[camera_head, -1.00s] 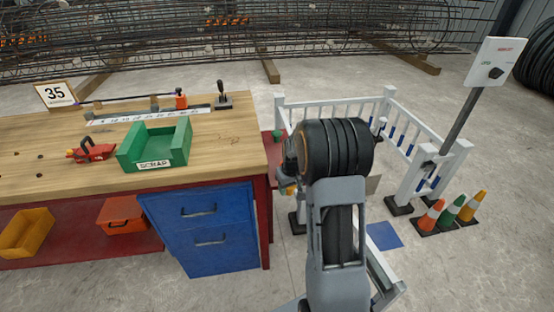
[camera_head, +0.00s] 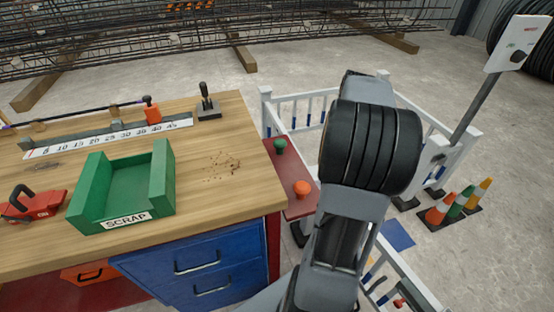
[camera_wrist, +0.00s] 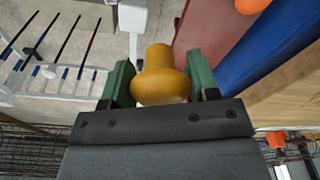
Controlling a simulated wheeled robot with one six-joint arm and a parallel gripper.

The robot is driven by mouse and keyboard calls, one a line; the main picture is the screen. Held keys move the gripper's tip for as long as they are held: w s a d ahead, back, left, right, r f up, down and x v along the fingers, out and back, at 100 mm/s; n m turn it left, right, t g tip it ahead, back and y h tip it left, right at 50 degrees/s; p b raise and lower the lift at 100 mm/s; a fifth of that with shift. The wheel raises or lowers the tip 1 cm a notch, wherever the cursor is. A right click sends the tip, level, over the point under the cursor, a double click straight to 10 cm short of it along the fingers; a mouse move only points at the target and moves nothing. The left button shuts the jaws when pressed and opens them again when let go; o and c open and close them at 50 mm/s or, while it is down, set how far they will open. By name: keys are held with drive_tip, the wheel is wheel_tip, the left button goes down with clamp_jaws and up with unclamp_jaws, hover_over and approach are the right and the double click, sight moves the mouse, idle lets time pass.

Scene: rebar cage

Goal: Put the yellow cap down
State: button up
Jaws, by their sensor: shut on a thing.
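The yellow cap (camera_wrist: 158,80) is a mushroom-shaped piece with a wide rounded head and a narrower stem. In the wrist view it sits between the green fingers of my gripper (camera_wrist: 160,75), which is shut on it. The stem points away from the gripper body. The floor and the white fence show beyond the cap, with a red surface to its right. In the head view my arm hides the gripper and the cap.
A red side shelf (camera_head: 286,172) beside the workbench (camera_head: 235,120) bears a green cap (camera_head: 280,147) and an orange cap (camera_head: 301,188). A green scrap bin (camera_head: 125,185) stands on the bench. White fencing (camera_head: 300,105) and traffic cones (camera_head: 460,203) are to the right.

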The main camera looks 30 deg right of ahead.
drive_tip(key=w+a+f+b, duration=0.2)
drive_tip(key=w+a+f, duration=0.2)
drive_tip(key=w+a, duration=0.25)
drive_tip(key=b, duration=0.2)
hover_over(288, 172)
drive_tip(key=s, duration=0.1)
drive_tip(key=f, duration=0.4)
drive_tip(key=shift+d+f, duration=0.3)
drive_tip(key=shift+d, duration=0.05)
drive_tip(key=shift+w+a+f, duration=0.25)
drive_tip(key=shift+f, duration=0.2)
drive_tip(key=shift+a+f+b, duration=0.1)
drive_tip(key=shift+f+b, duration=0.25)
drive_tip(key=shift+f, duration=1.2)
drive_tip(key=shift+f, duration=0.1)
drive_tip(key=o, duration=0.9)
drive_tip(key=r+p, duration=0.1)
drive_tip(key=r, duration=0.3)
drive_tip(key=s+r+p, duration=0.1)
drive_tip(key=r, duration=0.3)
drive_tip(key=r+p, duration=0.1)
drive_tip(key=r, duration=0.3)
drive_tip(key=shift+s, duration=0.2)
